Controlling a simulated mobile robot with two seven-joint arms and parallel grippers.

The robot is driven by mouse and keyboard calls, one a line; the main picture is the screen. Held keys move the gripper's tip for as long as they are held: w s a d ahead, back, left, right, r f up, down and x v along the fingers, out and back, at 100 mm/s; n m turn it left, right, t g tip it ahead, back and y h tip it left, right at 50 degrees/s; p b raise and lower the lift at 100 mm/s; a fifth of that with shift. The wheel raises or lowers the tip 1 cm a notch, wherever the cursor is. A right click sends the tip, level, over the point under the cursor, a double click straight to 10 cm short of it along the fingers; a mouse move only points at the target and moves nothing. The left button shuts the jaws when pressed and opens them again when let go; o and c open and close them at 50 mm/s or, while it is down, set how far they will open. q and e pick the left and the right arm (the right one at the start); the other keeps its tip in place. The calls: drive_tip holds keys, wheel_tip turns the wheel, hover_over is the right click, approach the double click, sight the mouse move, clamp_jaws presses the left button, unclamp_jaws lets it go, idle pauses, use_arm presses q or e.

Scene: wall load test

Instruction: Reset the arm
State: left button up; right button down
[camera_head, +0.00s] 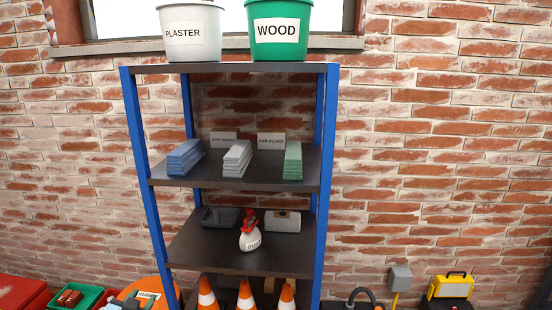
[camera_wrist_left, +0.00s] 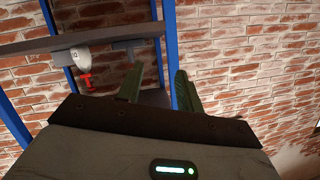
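My left gripper (camera_wrist_left: 158,85) shows in the left wrist view, with its two dark green fingers spread apart. I see nothing held between them; a dark shelf surface and a blue post show behind. I cannot make out either gripper in the head view. My right gripper is in neither view. The shelf rack (camera_head: 245,260) has blue posts and dark boards and stands against a brick wall. A white spray bottle (camera_head: 250,238) with a red trigger stands on its lower board. The bottle appears upside down in the left wrist view (camera_wrist_left: 80,60).
White (camera_head: 192,45) and green (camera_head: 278,46) buckets stand on top. Blue (camera_head: 184,157), grey (camera_head: 237,158) and green (camera_head: 293,160) stacks lie below. Traffic cones (camera_head: 246,297) stand at the bottom. A yellow case (camera_head: 452,286) sits at right, a green crate (camera_head: 90,297) at left.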

use_arm(q)
drive_tip(key=s+d+f+g+h, duration=0.1)
drive_tip(key=s+d+f, duration=0.2)
drive_tip(key=s+f, duration=0.25)
drive_tip(key=s+d+f+g, duration=0.1)
drive_tip(key=s+d+f, duration=0.25)
drive_tip(key=s, duration=0.25)
drive_tip(key=s+d+f+g, duration=0.1)
drive_tip(key=s+d+f, duration=0.1)
drive_tip(key=s, duration=0.8)
drive_tip(key=s+d+f+g+h, duration=0.1)
drive_tip(key=s+d+f, duration=0.2)
drive_tip(key=s, duration=0.7)
drive_tip(key=s+d+f+n+g+h, duration=0.1)
drive_tip(key=s+d, duration=0.4)
drive_tip(key=s, duration=0.6)
drive_tip(key=shift+f+g, duration=0.4)
drive_tip(key=shift+f, duration=0.45)
drive_tip(key=shift+s, duration=0.1)
